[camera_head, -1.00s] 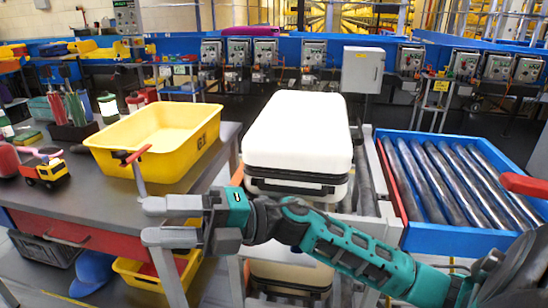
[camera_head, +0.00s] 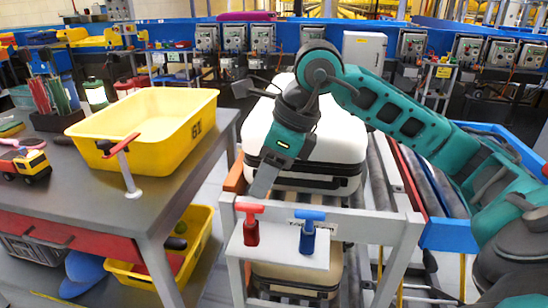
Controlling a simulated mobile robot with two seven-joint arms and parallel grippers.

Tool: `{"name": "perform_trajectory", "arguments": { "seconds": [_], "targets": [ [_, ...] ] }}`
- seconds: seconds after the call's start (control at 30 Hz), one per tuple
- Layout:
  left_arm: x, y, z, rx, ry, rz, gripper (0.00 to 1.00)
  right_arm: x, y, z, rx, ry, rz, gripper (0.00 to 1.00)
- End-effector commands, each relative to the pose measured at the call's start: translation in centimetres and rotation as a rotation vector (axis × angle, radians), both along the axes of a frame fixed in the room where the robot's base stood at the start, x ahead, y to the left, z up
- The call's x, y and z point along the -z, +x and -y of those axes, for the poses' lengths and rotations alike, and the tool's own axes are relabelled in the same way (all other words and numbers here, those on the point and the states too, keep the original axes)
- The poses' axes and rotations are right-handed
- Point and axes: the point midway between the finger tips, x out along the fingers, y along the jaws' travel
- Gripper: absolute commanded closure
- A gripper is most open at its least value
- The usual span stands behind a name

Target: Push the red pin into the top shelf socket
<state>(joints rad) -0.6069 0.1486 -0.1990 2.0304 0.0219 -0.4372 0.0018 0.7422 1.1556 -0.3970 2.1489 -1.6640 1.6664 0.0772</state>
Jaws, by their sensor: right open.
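A red pin (camera_head: 250,228) with a T-shaped handle stands upright on the left part of a pale shelf plate (camera_head: 277,258). A blue pin (camera_head: 308,238) of like shape stands to its right. My right gripper (camera_head: 264,182) points down, just above and slightly right of the red pin's handle. Its grey fingers are seen nearly edge-on; it is open with nothing visible in it. I cannot tell whether its tips touch the handle. The socket under the red pin is hidden. My left gripper is out of view.
White suitcases (camera_head: 345,150) stand right behind the plate, inside the grey frame. A dark table (camera_head: 60,190) with a yellow bin (camera_head: 150,160) and a red-handled lever (camera_head: 122,146) is at left. A roller conveyor (camera_head: 425,180) lies at right, partly behind my right arm.

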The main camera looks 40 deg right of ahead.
Motion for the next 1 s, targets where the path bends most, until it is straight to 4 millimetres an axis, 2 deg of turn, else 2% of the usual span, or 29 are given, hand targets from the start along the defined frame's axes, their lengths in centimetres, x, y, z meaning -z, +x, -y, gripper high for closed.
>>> {"name": "perform_trajectory", "arguments": {
  "seconds": [0.03, 0.2, 0.4, 0.6, 0.87, 1.0],
  "targets": [
    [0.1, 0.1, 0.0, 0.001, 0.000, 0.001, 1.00, 1.3, 0.3, -0.4, -0.002, 0.004, -0.004, 0.52],
    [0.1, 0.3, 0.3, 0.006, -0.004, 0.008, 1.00, 4.2, 1.2, -1.2, -0.001, 0.004, -0.003, 0.52],
    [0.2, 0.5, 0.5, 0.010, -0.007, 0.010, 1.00, 6.6, 2.0, -1.8, -0.002, 0.003, -0.002, 0.52],
    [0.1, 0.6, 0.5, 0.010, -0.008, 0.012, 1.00, 7.5, 2.4, -2.1, -0.002, 0.003, 0.000, 0.52],
    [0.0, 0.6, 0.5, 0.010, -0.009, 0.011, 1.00, 7.5, 2.4, -2.1, -0.001, 0.003, 0.000, 0.52],
    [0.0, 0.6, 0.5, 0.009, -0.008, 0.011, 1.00, 7.5, 2.4, -2.1, -0.001, 0.003, 0.000, 0.65]
  ]
}}
